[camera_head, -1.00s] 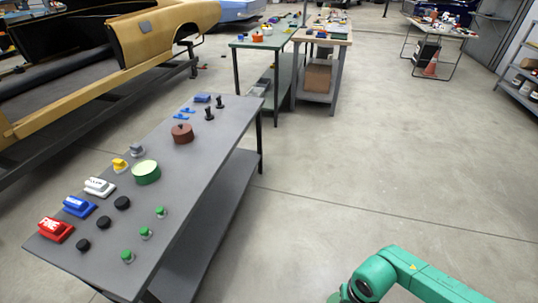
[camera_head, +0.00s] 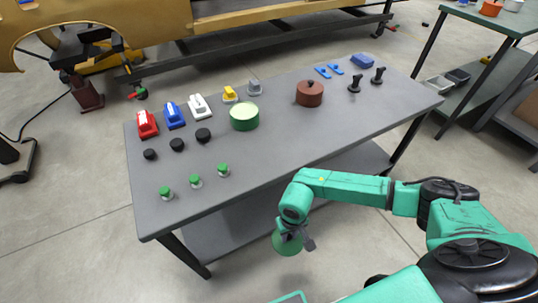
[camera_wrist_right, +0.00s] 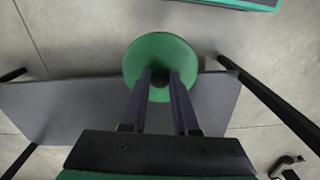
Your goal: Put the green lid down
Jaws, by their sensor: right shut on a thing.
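The green lid (camera_head: 287,246) is a round disc held by my right gripper (camera_head: 297,236), off the near edge of the grey table (camera_head: 330,135), with bare floor behind it in the head view. In the right wrist view the green lid (camera_wrist_right: 160,48) lies face-on, and the two fingers of my right gripper (camera_wrist_right: 161,76) are shut on its dark knob. A green pot (camera_head: 244,117) with a pale top and no knob stands on the table, apart from the lid. My left gripper is not in view.
A brown lidded pot (camera_head: 310,94), red (camera_head: 147,124), blue and white items, black knobs and green-topped knobs (camera_head: 166,192) stand on the table. Its front right part is clear. A lower shelf (camera_head: 250,225) lies beneath. A gold car body (camera_head: 270,20) stands behind.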

